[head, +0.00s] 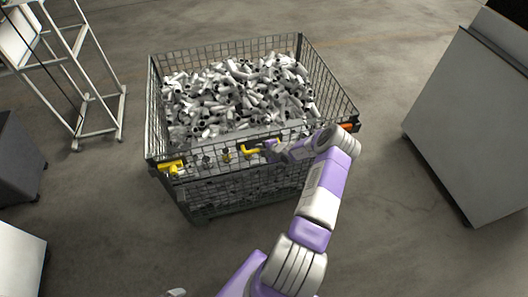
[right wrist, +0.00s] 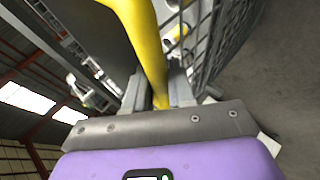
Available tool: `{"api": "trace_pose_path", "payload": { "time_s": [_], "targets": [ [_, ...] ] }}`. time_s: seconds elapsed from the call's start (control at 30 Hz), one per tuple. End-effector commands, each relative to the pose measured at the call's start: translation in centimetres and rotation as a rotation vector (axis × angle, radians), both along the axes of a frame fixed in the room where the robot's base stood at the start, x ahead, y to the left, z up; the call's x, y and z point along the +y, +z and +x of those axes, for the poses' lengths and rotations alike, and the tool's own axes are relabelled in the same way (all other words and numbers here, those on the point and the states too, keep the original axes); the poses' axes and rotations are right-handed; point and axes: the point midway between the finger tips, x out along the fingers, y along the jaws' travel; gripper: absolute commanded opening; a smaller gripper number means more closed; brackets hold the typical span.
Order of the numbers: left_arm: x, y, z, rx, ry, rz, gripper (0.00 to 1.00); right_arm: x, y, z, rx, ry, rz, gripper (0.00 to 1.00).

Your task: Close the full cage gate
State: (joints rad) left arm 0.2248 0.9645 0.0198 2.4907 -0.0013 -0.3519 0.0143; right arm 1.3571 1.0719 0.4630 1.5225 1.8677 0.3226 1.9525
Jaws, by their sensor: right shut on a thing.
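The wire mesh cage (head: 335,85) stands on the floor ahead of me, heaped with grey pipe fittings (head: 240,95). Its gate (head: 225,166) is on the side facing me, with a yellow handle (head: 247,150) near the middle of its top. My right gripper (head: 270,148) is at this handle. In the right wrist view, the yellow bar (right wrist: 146,45) runs between the fingers of my right gripper (right wrist: 158,90), which is shut on it. I cannot tell if the gate is fully upright.
A yellow latch (head: 172,167) is at the cage's front left corner and an orange part (head: 346,127) at its right. A large grey cabinet (head: 470,125) stands right, a white frame rack (head: 85,90) at back left. Floor around the cage is clear.

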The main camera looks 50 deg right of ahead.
Motion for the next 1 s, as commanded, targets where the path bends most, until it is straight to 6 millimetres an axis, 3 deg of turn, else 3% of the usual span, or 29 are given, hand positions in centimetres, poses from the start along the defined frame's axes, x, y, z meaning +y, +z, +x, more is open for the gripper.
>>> {"api": "trace_pose_path", "payload": {
  "time_s": [0.27, 0.3, 0.4, 0.73, 1.0],
  "targets": [
    [0.0, 0.0, 0.0, 0.0, 0.0, 0.0, 1.0, -0.3, 0.4, 0.2, -0.009, -0.002, -0.008, 0.0],
    [0.0, 0.0, 0.0, 0.0, 0.0, 0.0, 1.0, -0.3, 0.4, 0.3, -0.01, -0.002, -0.008, 0.3],
    [0.0, 0.0, 0.0, 0.0, 0.0, 0.0, 1.0, -0.3, 0.4, 0.2, -0.009, -0.002, -0.007, 0.44],
    [0.0, 0.1, 0.0, 0.0, 0.0, 0.0, 1.0, -0.3, 0.8, -0.1, -0.011, -0.002, -0.008, 0.44],
    [0.0, 0.6, 0.0, 0.0, 0.0, 0.0, 1.0, 0.2, 3.2, -3.5, -0.004, -0.002, -0.007, 0.44]
  ]
}}
